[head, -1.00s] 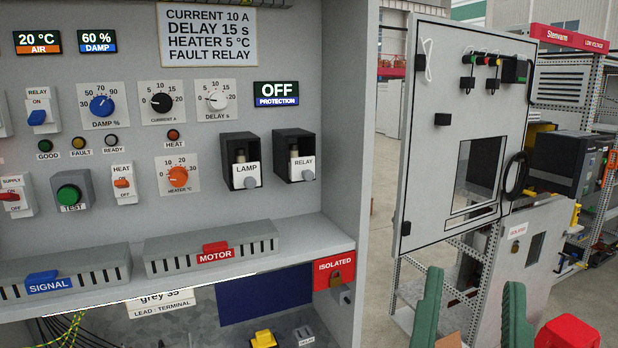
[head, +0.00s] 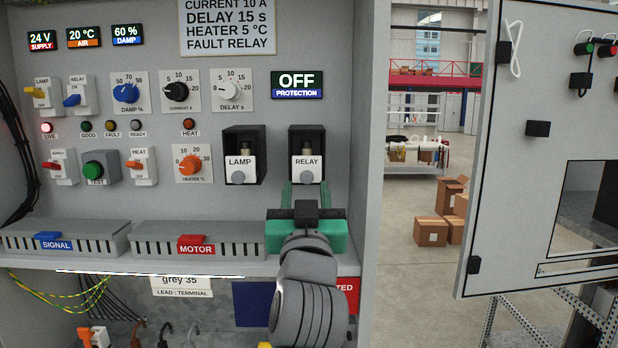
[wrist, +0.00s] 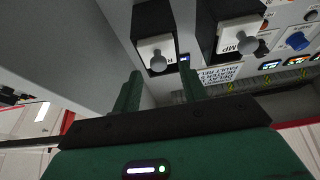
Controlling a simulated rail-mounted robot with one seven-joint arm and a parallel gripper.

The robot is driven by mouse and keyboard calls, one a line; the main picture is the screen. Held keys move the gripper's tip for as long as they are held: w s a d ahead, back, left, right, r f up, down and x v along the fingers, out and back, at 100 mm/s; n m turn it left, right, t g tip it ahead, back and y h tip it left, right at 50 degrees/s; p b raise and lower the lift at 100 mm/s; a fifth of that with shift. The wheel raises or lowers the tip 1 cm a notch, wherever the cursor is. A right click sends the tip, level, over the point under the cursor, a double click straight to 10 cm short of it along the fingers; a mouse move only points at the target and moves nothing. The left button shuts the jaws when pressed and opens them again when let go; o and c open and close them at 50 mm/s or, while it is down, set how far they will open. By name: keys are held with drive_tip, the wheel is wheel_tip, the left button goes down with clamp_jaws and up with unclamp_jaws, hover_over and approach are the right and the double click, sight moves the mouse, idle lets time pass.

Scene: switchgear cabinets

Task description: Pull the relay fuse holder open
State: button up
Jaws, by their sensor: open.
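The relay fuse holder (head: 307,165) is a black housing with a white RELAY front and a round grey knob, at the right of the cabinet panel. In the wrist view the relay fuse holder (wrist: 156,48) is at the upper middle, its knob pointing toward me. My gripper (head: 309,192) is open, its green fingers just below the RELAY front. In the wrist view my gripper (wrist: 160,88) has one finger each side of the line to the knob, with nothing between them. I cannot tell whether a finger touches the knob.
The similar LAMP fuse holder (head: 241,166) stands close to the left. Below is a ledge with the MOTOR cover (head: 197,240) and SIGNAL cover (head: 64,240). The cabinet's side wall (head: 366,130) is close on the right. An open door (head: 540,150) stands further right.

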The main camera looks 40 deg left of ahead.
sight(307, 180)
drive_tip(key=x, duration=0.3)
drive_tip(key=shift+p, duration=0.3)
clamp_jaws()
drive_tip(key=s+d+b, duration=0.1)
drive_tip(key=s+d, duration=0.5)
drive_tip(key=s, duration=0.1)
drive_tip(key=shift+d, duration=0.25)
unclamp_jaws()
